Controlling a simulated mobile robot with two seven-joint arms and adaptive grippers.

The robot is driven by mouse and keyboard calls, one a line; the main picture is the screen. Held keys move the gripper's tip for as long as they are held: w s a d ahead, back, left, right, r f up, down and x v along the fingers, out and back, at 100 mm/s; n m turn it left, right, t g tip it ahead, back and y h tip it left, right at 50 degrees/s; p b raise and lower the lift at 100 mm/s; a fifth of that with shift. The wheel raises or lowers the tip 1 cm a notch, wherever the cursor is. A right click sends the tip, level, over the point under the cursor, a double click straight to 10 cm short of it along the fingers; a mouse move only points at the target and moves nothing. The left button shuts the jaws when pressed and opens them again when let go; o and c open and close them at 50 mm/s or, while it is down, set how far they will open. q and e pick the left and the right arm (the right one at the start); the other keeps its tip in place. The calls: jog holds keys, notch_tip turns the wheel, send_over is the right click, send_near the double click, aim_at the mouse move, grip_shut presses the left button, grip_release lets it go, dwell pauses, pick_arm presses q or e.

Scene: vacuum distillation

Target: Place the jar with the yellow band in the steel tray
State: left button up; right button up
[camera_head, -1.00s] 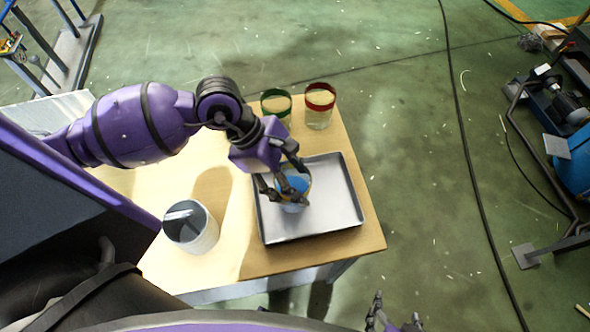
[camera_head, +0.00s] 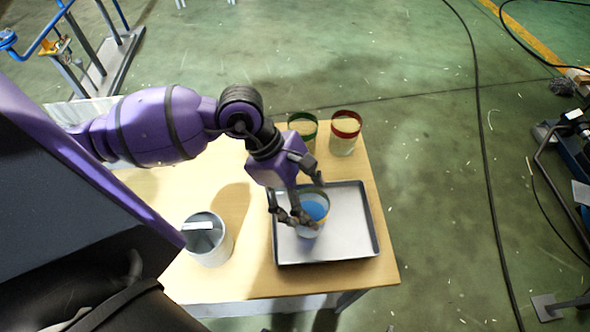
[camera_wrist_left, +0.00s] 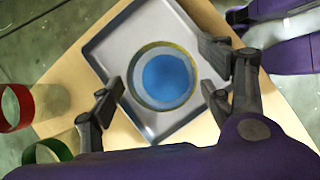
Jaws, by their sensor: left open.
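The jar with the yellow band (camera_head: 314,211) stands upright in the steel tray (camera_head: 350,235), left of the tray's middle. It is clear with blue contents. In the left wrist view, the jar (camera_wrist_left: 167,77) is seen from above, inside the tray (camera_wrist_left: 112,45). My left gripper (camera_head: 303,203) is open, with its fingers low around the jar. In the left wrist view, the fingers stand on both sides of the jar with visible gaps. The fingers partly cover the jar's near side in the head view. My right gripper cannot be made out.
A green-banded jar (camera_head: 302,125) and a red-banded jar (camera_head: 346,127) stand on the wooden table (camera_head: 245,275) behind the tray. A white container (camera_head: 208,242) with a pale object inside stands left of the tray. A cable lies on the floor at right.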

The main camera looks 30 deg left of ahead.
pick_arm(q)
jog(key=v, duration=0.9)
jog(key=shift+a+r, duration=0.2)
jog(key=shift+r, duration=0.15)
jog(key=shift+s, duration=0.1)
